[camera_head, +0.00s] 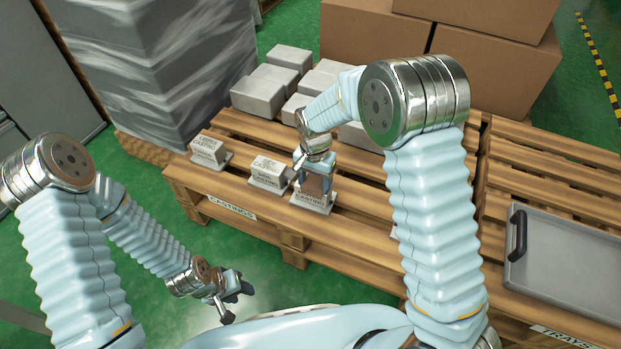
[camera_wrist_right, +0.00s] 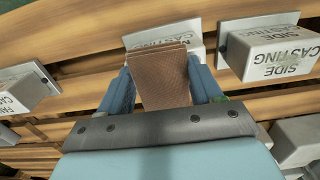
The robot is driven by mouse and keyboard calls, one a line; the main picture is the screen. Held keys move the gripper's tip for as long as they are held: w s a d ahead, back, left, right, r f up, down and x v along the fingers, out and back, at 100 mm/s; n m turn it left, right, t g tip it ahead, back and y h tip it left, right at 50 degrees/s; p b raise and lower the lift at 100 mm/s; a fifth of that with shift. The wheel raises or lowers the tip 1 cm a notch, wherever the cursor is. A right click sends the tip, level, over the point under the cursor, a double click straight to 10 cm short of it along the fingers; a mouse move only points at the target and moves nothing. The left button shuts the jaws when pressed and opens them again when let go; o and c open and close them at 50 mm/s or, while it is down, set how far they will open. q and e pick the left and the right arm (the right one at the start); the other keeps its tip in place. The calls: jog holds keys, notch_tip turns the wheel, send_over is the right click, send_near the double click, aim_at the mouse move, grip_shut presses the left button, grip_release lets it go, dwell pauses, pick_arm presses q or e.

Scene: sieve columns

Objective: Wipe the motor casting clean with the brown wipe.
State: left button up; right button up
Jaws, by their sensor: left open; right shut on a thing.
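The brown wipe (camera_wrist_right: 162,78) is a folded brown block held between the fingers of my right gripper (camera_wrist_right: 162,88). In the head view the wipe (camera_head: 317,184) is just above a light grey casting (camera_head: 314,204) near the pallet's front edge. My left gripper (camera_head: 232,299) is open and empty, low in front of the pallet.
The side casting (camera_wrist_right: 275,58) stands close beside it, also in the head view (camera_head: 269,174). Another casting (camera_head: 209,151) is further left, and one more (camera_wrist_right: 22,92) shows at the wrist view's left. Grey blocks (camera_head: 258,98) stand behind. A grey tray (camera_head: 570,262) lies right.

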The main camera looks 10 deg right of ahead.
jog(key=shift+s+d, duration=0.55)
jog(key=shift+d, duration=0.3)
jog(key=shift+s+d, duration=0.55)
jog(key=shift+d, duration=0.25)
jog(key=shift+w+a+p, duration=0.1)
jog(key=shift+w+a, duration=0.4)
jog(key=shift+a, duration=0.3)
jog(key=shift+w+a+p, duration=0.15)
jog(key=shift+w+a, duration=0.4)
jog(key=shift+a, duration=0.25)
jog(key=shift+w+a+p, duration=0.1)
jog(key=shift+w+a, duration=0.4)
jog(key=shift+a, duration=0.3)
notch_tip(320, 180, up, 6)
jog(key=p, duration=0.4)
jog(key=shift+p, duration=0.3)
notch_tip(320, 180, up, 3)
jog(key=shift+p, duration=1.15)
